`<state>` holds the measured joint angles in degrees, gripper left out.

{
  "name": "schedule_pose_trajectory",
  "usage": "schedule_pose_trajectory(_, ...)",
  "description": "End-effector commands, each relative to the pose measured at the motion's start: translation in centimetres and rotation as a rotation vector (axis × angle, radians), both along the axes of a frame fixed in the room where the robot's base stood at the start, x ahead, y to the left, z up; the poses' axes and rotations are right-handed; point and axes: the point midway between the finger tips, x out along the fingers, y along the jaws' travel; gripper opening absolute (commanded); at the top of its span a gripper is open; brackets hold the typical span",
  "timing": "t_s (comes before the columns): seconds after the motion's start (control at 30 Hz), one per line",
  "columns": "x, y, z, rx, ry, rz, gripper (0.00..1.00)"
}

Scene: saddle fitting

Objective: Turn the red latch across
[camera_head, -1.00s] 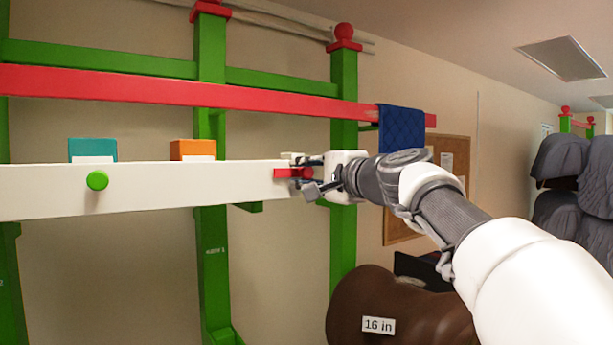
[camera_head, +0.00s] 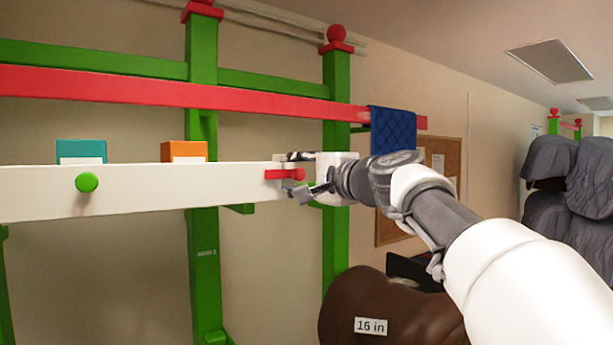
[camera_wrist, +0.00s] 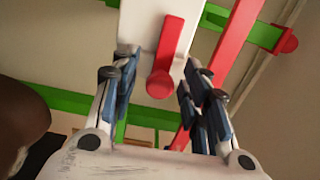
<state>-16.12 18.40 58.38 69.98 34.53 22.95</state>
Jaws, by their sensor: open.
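The red latch (camera_head: 284,174) lies lengthwise along the right end of the white board (camera_head: 140,198), with its round knob at the board's end. In the wrist view the red latch (camera_wrist: 166,55) shows as a bar with the knob toward my gripper. My gripper (camera_head: 296,174) is at the board's right end. In the wrist view my gripper (camera_wrist: 160,85) is open, with one finger on each side of the latch knob. I cannot tell whether either finger touches it.
A green knob (camera_head: 87,182) is on the board's left part. A teal box (camera_head: 81,151) and an orange box (camera_head: 184,151) stand along its top. A red rail (camera_head: 180,92) with a blue cloth (camera_head: 392,131) runs above. A brown saddle (camera_head: 390,305) sits below my arm.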

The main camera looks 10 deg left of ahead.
Motion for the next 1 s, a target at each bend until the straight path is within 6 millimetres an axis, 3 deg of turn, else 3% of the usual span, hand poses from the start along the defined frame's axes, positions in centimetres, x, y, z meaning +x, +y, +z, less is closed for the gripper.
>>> schedule_pose_trajectory(0.6,-7.1,-8.0,0.1,0.001,-0.001,-0.003,0.42)
schedule_pose_trajectory(1.0,-7.9,-8.8,0.1,0.001,-0.001,0.000,0.42)
